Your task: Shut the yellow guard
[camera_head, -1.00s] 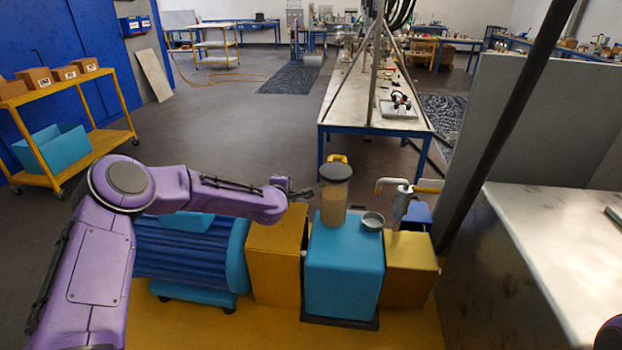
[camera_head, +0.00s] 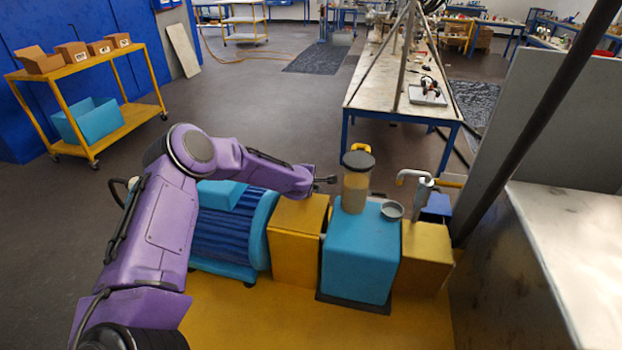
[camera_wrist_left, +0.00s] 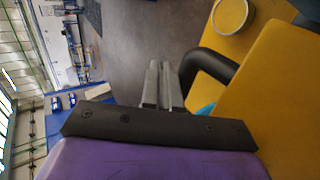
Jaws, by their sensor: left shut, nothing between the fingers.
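A yellow box-like guard (camera_head: 298,243) stands between the blue ribbed motor and the blue housing (camera_head: 358,255). A second yellow box (camera_head: 425,258) stands on the housing's right side. I cannot tell which one is the guard meant, nor how far it is open. My left gripper (camera_head: 326,180) reaches in from the left, just above the first yellow box's top right corner. In the left wrist view its fingers (camera_wrist_left: 160,88) are together and empty, beside a black curved bar (camera_wrist_left: 208,68) and a large yellow surface (camera_wrist_left: 275,80). My right gripper is not in view.
A dark-lidded amber container (camera_head: 356,185) and a small round cup (camera_head: 391,210) stand on the blue housing. The motor (camera_head: 232,232) lies left. A pale pipe (camera_head: 414,177) rises right, near a dark slanted post (camera_head: 530,115). Open floor lies beyond.

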